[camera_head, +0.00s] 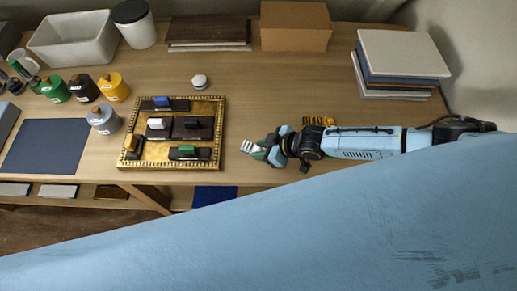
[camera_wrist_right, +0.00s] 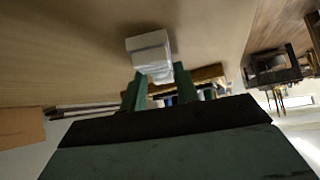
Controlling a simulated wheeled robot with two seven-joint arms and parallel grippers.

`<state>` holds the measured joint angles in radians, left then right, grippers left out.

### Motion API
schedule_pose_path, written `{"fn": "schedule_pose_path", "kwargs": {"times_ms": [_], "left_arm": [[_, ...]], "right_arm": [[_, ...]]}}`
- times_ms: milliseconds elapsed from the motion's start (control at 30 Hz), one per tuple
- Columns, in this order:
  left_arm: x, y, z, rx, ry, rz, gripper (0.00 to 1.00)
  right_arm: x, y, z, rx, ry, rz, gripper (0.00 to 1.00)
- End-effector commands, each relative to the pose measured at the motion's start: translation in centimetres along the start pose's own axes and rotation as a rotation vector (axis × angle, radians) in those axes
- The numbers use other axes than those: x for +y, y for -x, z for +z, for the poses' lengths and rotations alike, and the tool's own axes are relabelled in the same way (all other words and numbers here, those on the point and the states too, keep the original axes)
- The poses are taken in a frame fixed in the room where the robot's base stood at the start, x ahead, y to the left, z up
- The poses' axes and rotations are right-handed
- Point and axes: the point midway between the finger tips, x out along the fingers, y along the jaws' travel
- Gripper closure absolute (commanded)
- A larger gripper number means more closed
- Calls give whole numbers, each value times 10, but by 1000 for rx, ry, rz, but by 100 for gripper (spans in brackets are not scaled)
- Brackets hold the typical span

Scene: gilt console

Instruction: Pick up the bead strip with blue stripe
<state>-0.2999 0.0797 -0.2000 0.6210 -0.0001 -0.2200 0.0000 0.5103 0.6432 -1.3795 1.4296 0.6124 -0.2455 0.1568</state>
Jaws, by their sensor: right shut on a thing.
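My right gripper (camera_head: 256,149) is shut on a small white, bumpy piece (camera_head: 246,147) that looks like a bead strip, just right of the gilt tray. In the right wrist view the white piece (camera_wrist_right: 149,52) sits at the tips of the green fingers (camera_wrist_right: 160,88). I cannot make out a blue stripe on it. A yellow-orange bumpy strip (camera_head: 318,121) lies on the table behind my right arm. My left gripper does not show.
The gilt tray (camera_head: 221,134) holds several dark pieces with coloured tops. Several small pots (camera_head: 104,118), a white bin (camera_head: 75,38) and a dark blue mat (camera_head: 43,146) are on the left. A cardboard box (camera_head: 295,26) and stacked books (camera_head: 403,55) stand behind. The table's middle is mostly clear.

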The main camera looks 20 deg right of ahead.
Motion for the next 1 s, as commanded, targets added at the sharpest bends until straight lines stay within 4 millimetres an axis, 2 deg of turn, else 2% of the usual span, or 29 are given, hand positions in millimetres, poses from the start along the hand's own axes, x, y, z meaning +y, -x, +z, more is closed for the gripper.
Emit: {"fn": "schedule_pose_path", "kwargs": {"times_ms": [467, 1000], "left_arm": [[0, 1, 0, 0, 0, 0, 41], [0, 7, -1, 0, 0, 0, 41]], "right_arm": [[0, 6, -5, -2, 0, 0, 93], [0, 65, -65, 1, 0, 0, 93]]}}
